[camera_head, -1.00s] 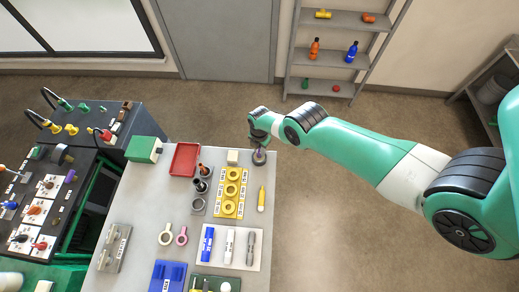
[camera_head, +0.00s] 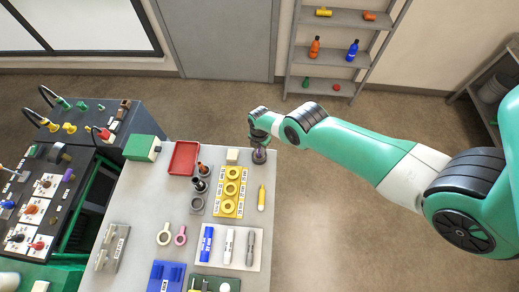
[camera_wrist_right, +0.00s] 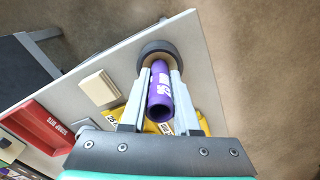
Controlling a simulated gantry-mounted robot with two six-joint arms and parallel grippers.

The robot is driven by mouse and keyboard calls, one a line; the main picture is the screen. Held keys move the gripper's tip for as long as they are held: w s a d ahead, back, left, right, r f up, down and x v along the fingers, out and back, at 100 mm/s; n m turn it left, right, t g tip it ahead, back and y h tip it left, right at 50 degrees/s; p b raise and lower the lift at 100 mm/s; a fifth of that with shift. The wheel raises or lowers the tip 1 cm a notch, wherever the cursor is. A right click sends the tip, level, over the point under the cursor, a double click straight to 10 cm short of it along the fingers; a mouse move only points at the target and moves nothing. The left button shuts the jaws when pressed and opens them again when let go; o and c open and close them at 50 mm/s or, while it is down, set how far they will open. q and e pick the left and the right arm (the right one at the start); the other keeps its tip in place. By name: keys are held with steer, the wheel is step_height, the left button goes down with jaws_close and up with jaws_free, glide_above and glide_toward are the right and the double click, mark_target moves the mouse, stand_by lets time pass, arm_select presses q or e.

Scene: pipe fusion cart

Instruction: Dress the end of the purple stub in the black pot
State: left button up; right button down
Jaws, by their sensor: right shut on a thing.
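The purple stub (camera_wrist_right: 160,98) is a short, hollow purple tube with white print. My right gripper (camera_wrist_right: 159,76) is shut on it, one finger on each side. The black pot (camera_wrist_right: 168,46) is a round, dark, low cup at the table corner. The stub's far end meets the pot's opening; I cannot tell how deep it sits. In the head view my right gripper (camera_head: 260,144) points down over the pot (camera_head: 259,158) and mostly hides the stub. My left gripper is not in view.
A pale block (camera_head: 232,156), a yellow tray of rings (camera_head: 240,183) and a yellow marker (camera_head: 262,198) are close to the pot. A red tray (camera_head: 184,158) lies further left. The table's far and right edges run close by the pot.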

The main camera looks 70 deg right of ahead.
steer(key=shift+f, duration=0.3)
